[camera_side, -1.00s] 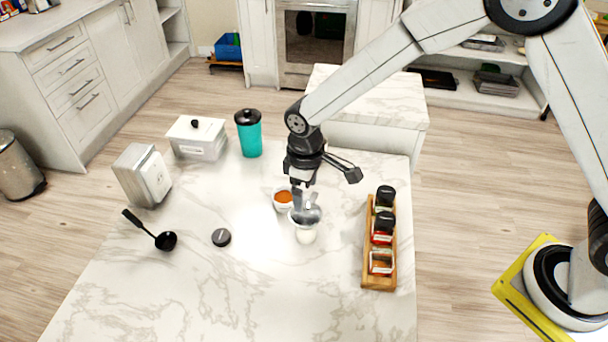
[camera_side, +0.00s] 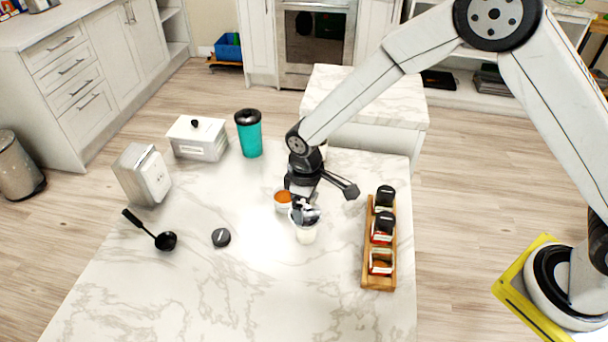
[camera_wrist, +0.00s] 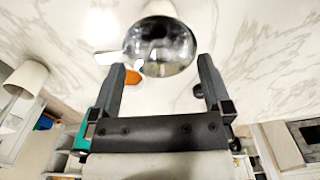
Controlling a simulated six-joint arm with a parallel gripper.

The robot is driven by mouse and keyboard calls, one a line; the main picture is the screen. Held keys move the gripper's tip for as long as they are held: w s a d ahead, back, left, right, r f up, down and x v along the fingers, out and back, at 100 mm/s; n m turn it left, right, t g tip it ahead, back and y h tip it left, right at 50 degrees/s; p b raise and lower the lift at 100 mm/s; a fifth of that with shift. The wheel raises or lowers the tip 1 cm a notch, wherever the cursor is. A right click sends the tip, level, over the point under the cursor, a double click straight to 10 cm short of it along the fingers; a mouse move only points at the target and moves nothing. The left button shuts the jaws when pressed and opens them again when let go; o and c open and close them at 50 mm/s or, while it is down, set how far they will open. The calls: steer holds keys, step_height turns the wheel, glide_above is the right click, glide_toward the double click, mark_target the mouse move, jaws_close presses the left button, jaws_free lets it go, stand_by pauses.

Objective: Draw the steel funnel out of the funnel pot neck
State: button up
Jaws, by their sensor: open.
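The steel funnel (camera_side: 309,214) sits in the mouth of the white funnel pot (camera_side: 305,234) on the marble counter. In the wrist view the shiny funnel (camera_wrist: 160,47) is ahead of the fingertips, with a bright tab on its left side. A pale rim of the pot shows above it. My gripper (camera_side: 303,201) is just above and behind the funnel in the side view. In the wrist view my gripper (camera_wrist: 164,62) is open, its fingers spread on either side of the funnel's near edge. The pot's neck is hidden by the funnel.
An orange-filled bowl (camera_side: 283,200) stands close behind the pot. A wooden spice rack (camera_side: 372,270) with jars is to the right. The front counter is clear.

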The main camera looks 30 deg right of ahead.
mark_target(308, 224)
steer(key=shift+s+f, duration=0.2)
steer(key=shift+f, duration=1.05)
steer(key=shift+s+f, duration=0.15)
steer(key=shift+f, duration=1.05)
steer(key=shift+d, duration=0.15)
steer(key=shift+c, duration=0.2)
jaws_close()
steer(key=shift+w+r, duration=0.15)
steer(key=shift+r, duration=0.65)
steer(key=shift+w+r, duration=0.25)
steer(key=shift+r, duration=1.7)
